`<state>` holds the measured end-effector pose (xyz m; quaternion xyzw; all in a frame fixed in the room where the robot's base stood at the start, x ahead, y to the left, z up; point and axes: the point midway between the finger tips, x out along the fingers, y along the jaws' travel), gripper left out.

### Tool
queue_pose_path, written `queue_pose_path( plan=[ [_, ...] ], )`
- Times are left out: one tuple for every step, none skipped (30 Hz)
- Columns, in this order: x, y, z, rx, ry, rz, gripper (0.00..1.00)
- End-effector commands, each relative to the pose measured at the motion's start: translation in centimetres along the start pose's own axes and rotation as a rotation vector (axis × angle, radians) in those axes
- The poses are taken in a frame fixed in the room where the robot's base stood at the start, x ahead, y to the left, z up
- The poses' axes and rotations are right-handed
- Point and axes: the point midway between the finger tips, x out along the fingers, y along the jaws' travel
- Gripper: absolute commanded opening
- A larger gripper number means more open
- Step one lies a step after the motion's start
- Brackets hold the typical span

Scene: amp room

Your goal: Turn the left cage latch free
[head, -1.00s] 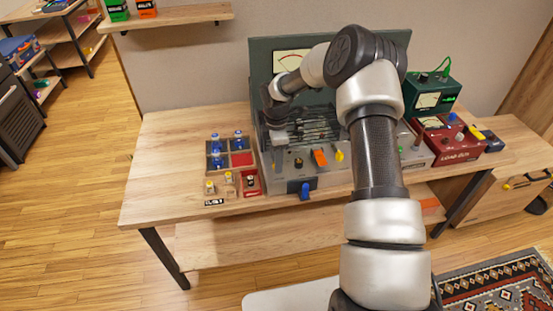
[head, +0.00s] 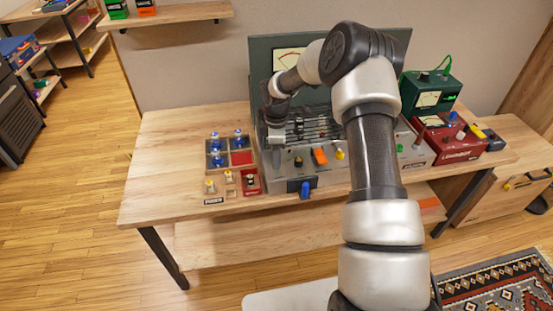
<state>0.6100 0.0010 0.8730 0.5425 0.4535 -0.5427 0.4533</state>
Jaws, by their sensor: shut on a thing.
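The amplifier with a wire cage (head: 318,128) stands at the middle of the workbench, in front of a dark green panel with a meter. My gripper (head: 275,128) points down at the cage's left end, close to the grey front panel. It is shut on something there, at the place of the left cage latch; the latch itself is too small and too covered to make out. My arm hides the right part of the cage and any latch there.
A red instrument (head: 458,142) and a green meter box (head: 430,93) stand at right. The bench's left end is clear.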

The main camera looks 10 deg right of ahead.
Motion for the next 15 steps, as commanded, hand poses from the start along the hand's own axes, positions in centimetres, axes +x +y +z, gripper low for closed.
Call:
queue_pose_path(
  plan=[
    [0.14, 0.04, -0.06, 0.038, 0.0, 0.002, 0.01],
    [0.16, 0.03, -0.07, 0.064, -0.001, 0.002, 0.01],
    [0.19, 0.02, -0.07, 0.101, -0.001, 0.001, 0.01],
    [0.18, 0.03, -0.07, 0.128, -0.001, 0.002, 0.01],
    [0.17, 0.03, -0.07, 0.156, -0.001, 0.002, 0.01],
    [0.16, 0.04, -0.05, 0.195, -0.001, 0.002, 0.01],
    [0.15, 0.04, -0.05, 0.224, -0.001, 0.002, 0.01],
    [0.14, 0.04, -0.09, 0.252, -0.001, 0.002, 0.01],
    [0.16, 0.02, -0.08, 0.29, 0.0, 0.002, 0.01],
    [0.17, 0.03, -0.04, 0.318, -0.001, 0.002, 0.01],
    [0.16, 0.02, -0.06, 0.348, -0.001, 0.002, 0.01],
    [0.16, 0.02, -0.07, 0.386, 0.0, 0.001, 0.01],
    [0.14, 0.03, -0.05, 0.414, -0.001, 0.002, 0.01],
    [0.13, 0.03, -0.08, 0.442, 0.0, 0.002, 0.01],
    [0.11, 0.03, -0.1, 0.48, 0.0, 0.002, 0.01]
  ],
)
